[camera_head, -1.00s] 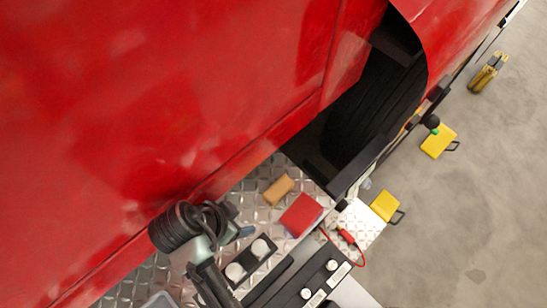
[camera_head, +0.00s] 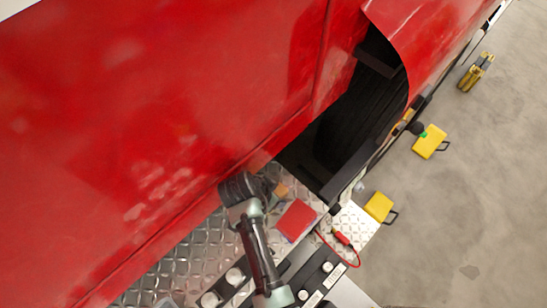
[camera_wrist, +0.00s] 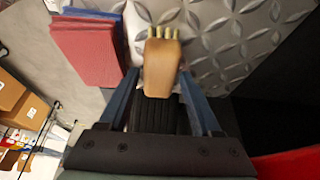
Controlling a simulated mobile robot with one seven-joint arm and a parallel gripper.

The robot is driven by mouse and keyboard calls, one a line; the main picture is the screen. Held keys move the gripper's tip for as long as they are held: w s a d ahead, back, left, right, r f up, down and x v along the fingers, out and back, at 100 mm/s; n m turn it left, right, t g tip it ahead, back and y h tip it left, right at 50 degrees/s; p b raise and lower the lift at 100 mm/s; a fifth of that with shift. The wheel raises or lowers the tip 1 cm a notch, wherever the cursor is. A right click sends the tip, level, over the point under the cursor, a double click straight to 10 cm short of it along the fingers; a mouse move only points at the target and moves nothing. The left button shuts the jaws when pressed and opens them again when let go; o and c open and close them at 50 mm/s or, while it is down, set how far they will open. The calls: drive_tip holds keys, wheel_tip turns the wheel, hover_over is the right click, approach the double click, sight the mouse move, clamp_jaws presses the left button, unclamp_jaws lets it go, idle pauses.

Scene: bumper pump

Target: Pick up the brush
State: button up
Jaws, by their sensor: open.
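The brush is a tan block with pale bristle tufts at one end. In the wrist view the brush (camera_wrist: 162,65) is at the upper centre, on the diamond-plate metal surface (camera_wrist: 225,35). My gripper (camera_wrist: 160,78) is open, with a blue finger on either side of the brush's near end. I cannot tell whether the fingers touch it. In the head view my gripper (camera_head: 268,186) is beside the red truck body and partly hides the brush (camera_head: 282,190).
A red, book-like block (camera_head: 297,220) lies right of the brush, close to my gripper; it also shows in the wrist view (camera_wrist: 88,48). The red truck side (camera_head: 150,130) stands close to my gripper. A red cable (camera_head: 345,240) lies at the lower right. Yellow boxes (camera_head: 379,207) stand beyond.

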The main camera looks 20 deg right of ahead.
drive_tip(key=shift+d+f, duration=0.25)
drive_tip(key=shift+f, duration=0.35)
clamp_jaws()
